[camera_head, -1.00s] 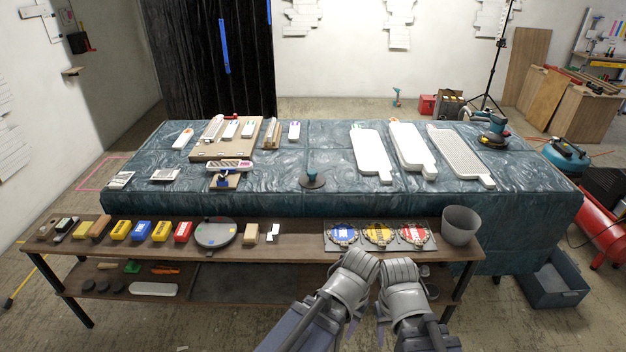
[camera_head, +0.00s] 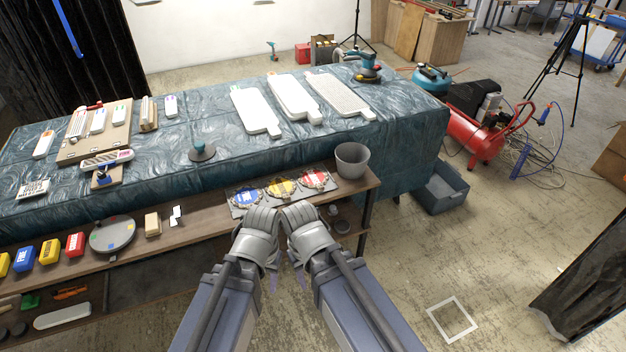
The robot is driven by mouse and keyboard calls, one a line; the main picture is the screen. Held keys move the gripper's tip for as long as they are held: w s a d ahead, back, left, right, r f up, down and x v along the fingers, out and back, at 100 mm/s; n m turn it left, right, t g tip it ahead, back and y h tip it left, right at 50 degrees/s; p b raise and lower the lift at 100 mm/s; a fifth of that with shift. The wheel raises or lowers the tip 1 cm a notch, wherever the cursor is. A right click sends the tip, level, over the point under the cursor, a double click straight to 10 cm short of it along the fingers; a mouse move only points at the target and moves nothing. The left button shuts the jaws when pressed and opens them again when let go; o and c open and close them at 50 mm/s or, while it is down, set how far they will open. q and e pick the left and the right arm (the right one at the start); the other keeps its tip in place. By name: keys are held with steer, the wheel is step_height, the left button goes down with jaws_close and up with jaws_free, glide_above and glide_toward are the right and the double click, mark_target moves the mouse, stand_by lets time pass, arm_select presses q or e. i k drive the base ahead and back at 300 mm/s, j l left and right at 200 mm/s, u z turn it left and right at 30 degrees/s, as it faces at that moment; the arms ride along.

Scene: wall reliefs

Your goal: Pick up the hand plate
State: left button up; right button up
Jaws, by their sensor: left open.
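I cannot tell for certain which thing is the hand plate. Three white flat paddles with short handles, (camera_head: 257,111) (camera_head: 294,98) (camera_head: 338,94), lie further right on that table. A grey round plate with coloured patches (camera_head: 112,236) lies on the wooden shelf. My left gripper (camera_head: 271,283) and right gripper (camera_head: 299,279) are side by side in front of the shelf, touching none of these. The left one is open; the right one's jaws are mostly hidden behind its wrist.
The wooden shelf (camera_head: 185,221) runs along the table front, with blue, yellow and red discs (camera_head: 281,187) and a grey bucket (camera_head: 352,160) at its right end. A grey bin (camera_head: 441,189) and red compressor (camera_head: 475,138) stand on the floor.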

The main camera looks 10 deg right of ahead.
mark_target(201, 151)
steer(key=i+j+u, duration=0.25)
steer(key=i, duration=0.75)
steer(key=i+j+u, duration=0.1)
steer(key=i+u, duration=0.15)
steer(key=i, duration=0.7)
